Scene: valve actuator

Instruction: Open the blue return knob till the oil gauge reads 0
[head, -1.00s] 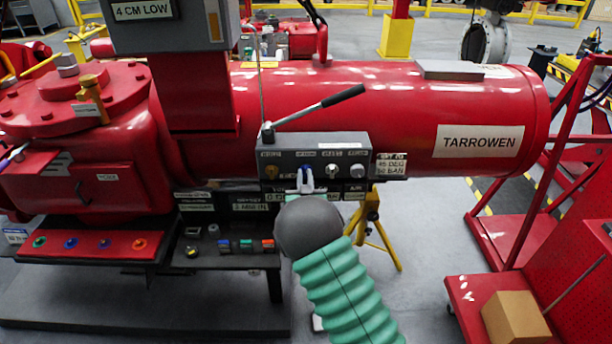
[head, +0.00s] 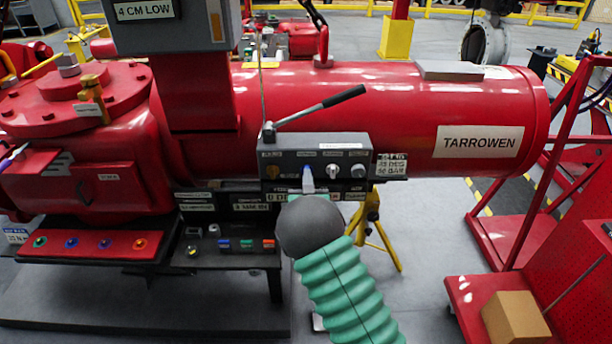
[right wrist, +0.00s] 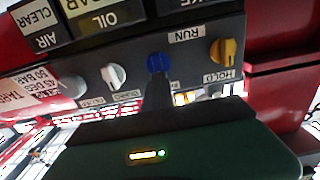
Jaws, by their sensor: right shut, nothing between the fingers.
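The blue knob (head: 307,169) is on the front of a dark grey control box (head: 340,150) on the red cylinder. In the right wrist view the blue knob (right wrist: 158,62) sits between a yellow knob and a white knob, beside a "RUN" label. My right gripper (head: 307,182) is shut and empty, its tips just below the blue knob. In the wrist view its dark fingers (right wrist: 157,92) point at the knob and hide its near side; I cannot tell whether they touch.
A yellow knob (right wrist: 222,50), a white knob (right wrist: 113,75) and a grey knob (right wrist: 72,86) flank the blue one closely. A black-handled lever (head: 318,106) rises above the box. A shelf of colored buttons (head: 245,244) lies below left; a yellow stand (head: 370,230) is below right.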

